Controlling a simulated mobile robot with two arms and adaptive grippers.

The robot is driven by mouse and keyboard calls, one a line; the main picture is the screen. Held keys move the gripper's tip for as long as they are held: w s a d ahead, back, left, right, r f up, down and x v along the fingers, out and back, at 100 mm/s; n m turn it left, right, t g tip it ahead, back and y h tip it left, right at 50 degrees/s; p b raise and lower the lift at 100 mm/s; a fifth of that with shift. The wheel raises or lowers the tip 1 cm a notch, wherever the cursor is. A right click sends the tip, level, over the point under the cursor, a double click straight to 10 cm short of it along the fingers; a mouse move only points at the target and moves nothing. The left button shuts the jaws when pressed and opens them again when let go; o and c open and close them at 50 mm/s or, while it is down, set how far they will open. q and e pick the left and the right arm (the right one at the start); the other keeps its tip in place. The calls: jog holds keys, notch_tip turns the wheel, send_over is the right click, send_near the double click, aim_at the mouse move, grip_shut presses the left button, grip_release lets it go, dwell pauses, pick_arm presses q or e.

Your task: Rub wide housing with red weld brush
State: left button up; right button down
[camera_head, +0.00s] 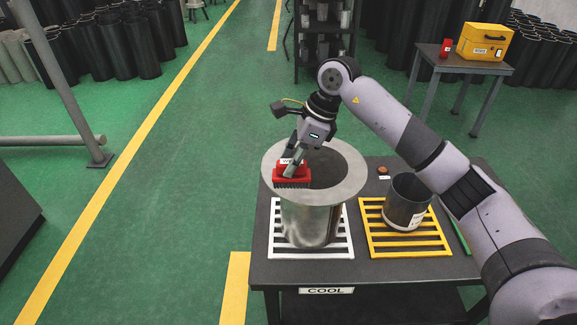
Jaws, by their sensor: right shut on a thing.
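The wide housing (311,222) is a grey metal cylinder with a broad flat flange at its top. It stands upright on a white slatted rack on the dark table. My right gripper (291,165) is shut on the red weld brush (291,176), which has dark bristles pointing down. The brush is over the left front part of the flange; whether the bristles touch it I cannot tell clearly. My left gripper is not in view.
A dark, narrower cylinder (404,207) stands on a yellow slatted rack (376,242) to the right. A small brownish item (383,171) and a green stick (456,231) lie on the table (262,262). A yellow case (484,42) sits on a side table behind.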

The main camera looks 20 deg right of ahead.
jog(key=shift+w+a+r+p, duration=0.1)
jog(key=shift+r+p, duration=0.1)
jog(key=shift+r, duration=0.3)
jog(key=shift+a+r+p, duration=0.1)
jog(key=shift+r+p, duration=0.05)
jog(key=shift+r, duration=0.9)
